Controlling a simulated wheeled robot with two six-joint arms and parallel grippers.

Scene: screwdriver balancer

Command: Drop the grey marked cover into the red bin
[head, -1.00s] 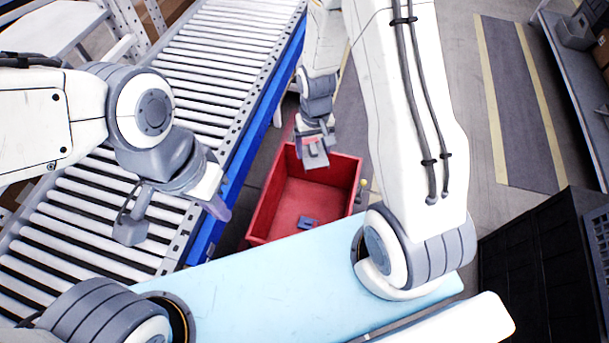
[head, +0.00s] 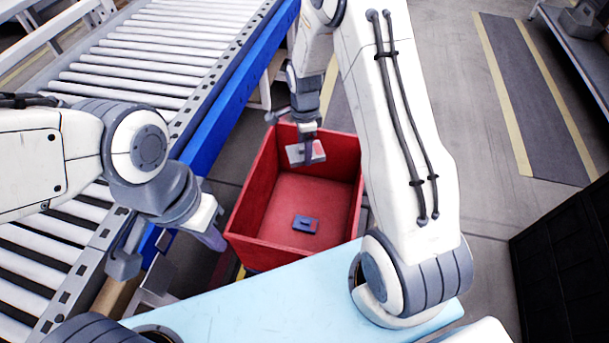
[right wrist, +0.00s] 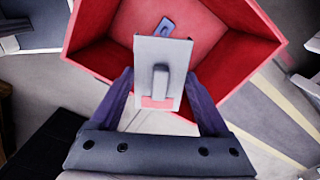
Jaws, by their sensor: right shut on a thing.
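The grey cover (head: 293,153) is a flat light plate with a reddish mark. In the right wrist view the cover (right wrist: 147,52) has a raised grey bar and a red patch near its lower end. My right gripper (head: 307,148) is shut on it and holds it over the far part of the red bin (head: 252,190). The bin's red wall also shows in the right wrist view (right wrist: 92,32). My left gripper (head: 168,250) is open and empty, left of the bin near the conveyor's edge.
A small blue-grey piece (head: 306,224) lies on the bin floor. A roller conveyor (head: 165,75) with a blue side rail (head: 225,105) runs along the left. A dark crate (head: 565,260) stands at the right. Grey floor (head: 480,215) lies open between bin and crate.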

